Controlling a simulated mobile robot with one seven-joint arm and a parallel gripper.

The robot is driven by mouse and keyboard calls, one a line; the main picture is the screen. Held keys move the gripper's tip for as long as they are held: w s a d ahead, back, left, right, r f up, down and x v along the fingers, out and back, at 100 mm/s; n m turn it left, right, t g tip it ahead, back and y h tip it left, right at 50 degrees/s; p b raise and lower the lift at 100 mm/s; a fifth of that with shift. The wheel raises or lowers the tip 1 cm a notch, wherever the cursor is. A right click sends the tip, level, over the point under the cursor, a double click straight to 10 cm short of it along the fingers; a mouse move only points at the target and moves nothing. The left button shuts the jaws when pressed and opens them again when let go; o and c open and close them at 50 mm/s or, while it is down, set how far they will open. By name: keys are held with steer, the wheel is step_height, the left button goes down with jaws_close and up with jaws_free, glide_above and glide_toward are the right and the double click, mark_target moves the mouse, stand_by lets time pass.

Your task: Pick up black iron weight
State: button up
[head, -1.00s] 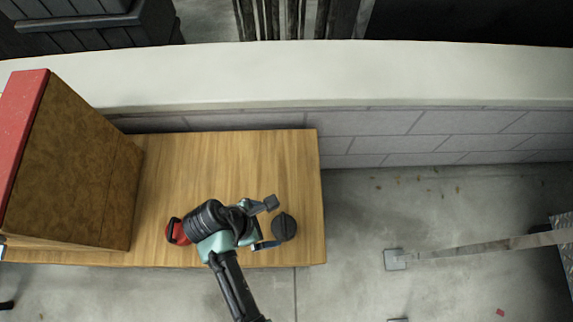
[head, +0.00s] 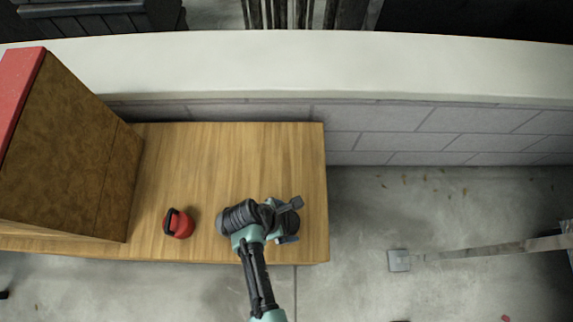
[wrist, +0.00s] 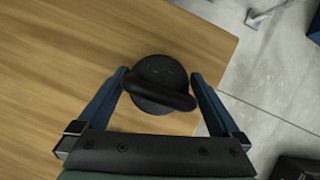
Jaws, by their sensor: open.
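The black iron weight (wrist: 157,78) is a round, dark kettlebell-like piece with a thick handle, standing on the wooden table. In the wrist view it sits between the two fingers of my open gripper (wrist: 157,80), with a finger on either side and the handle across its top. Small gaps show beside the fingertips, and I cannot tell whether either touches. In the head view my gripper (head: 290,222) is over the right part of the table and hides most of the weight.
A similar red weight (head: 179,224) stands on the wooden table (head: 200,160) left of my gripper. A big brown box with a red edge (head: 70,150) fills the table's left end. A grey block wall (head: 400,130) runs behind. The table's right edge is close to my gripper.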

jaws_close()
steer(key=shift+w+r, duration=0.1)
steer(key=shift+r, duration=0.4)
step_height(320, 180, up, 9)
steer(key=p, duration=0.3)
steer(key=shift+r, duration=0.15)
steer(key=shift+w+p, duration=0.1)
steer(key=shift+p, duration=0.25)
